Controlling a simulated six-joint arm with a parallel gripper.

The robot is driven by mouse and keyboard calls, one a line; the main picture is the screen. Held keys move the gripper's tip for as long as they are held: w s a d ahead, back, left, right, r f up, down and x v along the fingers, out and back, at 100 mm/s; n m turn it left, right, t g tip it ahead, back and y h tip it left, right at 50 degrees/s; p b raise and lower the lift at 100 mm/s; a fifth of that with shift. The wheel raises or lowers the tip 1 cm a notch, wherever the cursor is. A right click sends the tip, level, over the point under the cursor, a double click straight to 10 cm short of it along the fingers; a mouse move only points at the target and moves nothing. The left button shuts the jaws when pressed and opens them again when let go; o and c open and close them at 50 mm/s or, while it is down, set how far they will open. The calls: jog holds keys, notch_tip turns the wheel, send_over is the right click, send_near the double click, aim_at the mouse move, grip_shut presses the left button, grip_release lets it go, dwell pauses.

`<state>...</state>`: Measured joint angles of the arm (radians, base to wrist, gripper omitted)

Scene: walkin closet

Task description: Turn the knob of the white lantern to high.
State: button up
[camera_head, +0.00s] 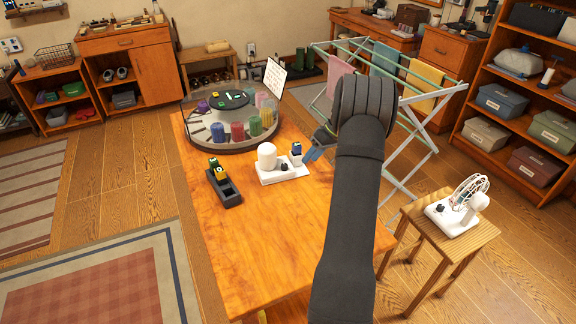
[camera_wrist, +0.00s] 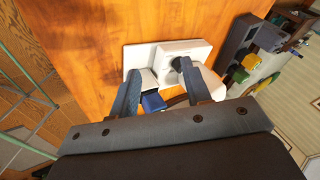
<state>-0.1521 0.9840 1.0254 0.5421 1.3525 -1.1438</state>
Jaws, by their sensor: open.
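The white lantern stands on the wooden table. In the head view its white cylinder (camera_head: 267,155) rises from a flat white base (camera_head: 270,178). A dark knob (camera_head: 284,167) sits on the base; its setting is too small to read. My gripper (camera_head: 314,150) is just right of the lantern, partly hidden by my arm. In the wrist view my gripper (camera_wrist: 161,68) is open, its two blue-grey fingers apart over the lantern's white body (camera_wrist: 168,52). The dark knob (camera_wrist: 178,65) shows close beside the right fingertip; I cannot tell if they touch.
A small blue-topped item (camera_head: 297,148) stands at the lantern's right end, near my fingers. A dark holder (camera_head: 227,190) stands left of the lantern. A round tray (camera_head: 205,143) with coloured jars is behind. The table's front is clear. A drying rack (camera_head: 408,120) stands right.

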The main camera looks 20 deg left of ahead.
jog(key=s+d+n+y, duration=0.2)
jog(key=s+d+y, duration=0.1)
jog(key=d+y, duration=0.1)
jog(key=n+t+y, duration=0.2)
jog(key=t+y, duration=0.2)
send_near(285, 165)
jog(key=x, duration=0.8)
jog(key=shift+a+f, duration=0.1)
jog(key=shift+a, duration=0.25)
grip_shut()
